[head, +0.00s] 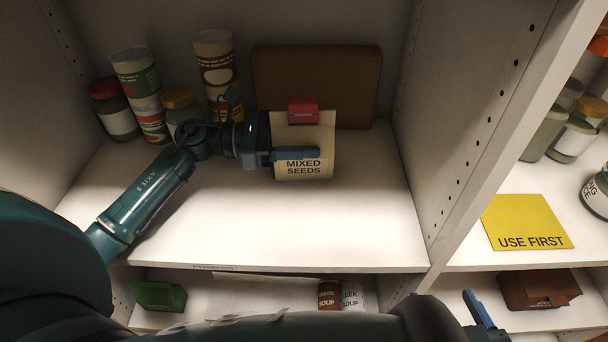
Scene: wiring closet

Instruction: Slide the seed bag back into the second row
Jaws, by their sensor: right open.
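The cream seed bag (303,171), labelled MIXED SEEDS and closed with a red clip (303,111) at its top, is upright on or just above the upper shelf, in front of a brown box. My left gripper (312,153) reaches in from the left, with one blue finger across the bag's front; its other finger is hidden behind the bag. It appears shut on the bag. My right gripper (481,309) is at the lower right, mostly hidden behind my arm, with one blue finger showing; it is open, away from the bag.
Behind stand the brown box (350,75), two tall cans (138,80) (215,62) and lidded jars (115,118). The shelf front (345,230) is bare. A divider (480,130) rises at right, beside a yellow USE FIRST card (527,220).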

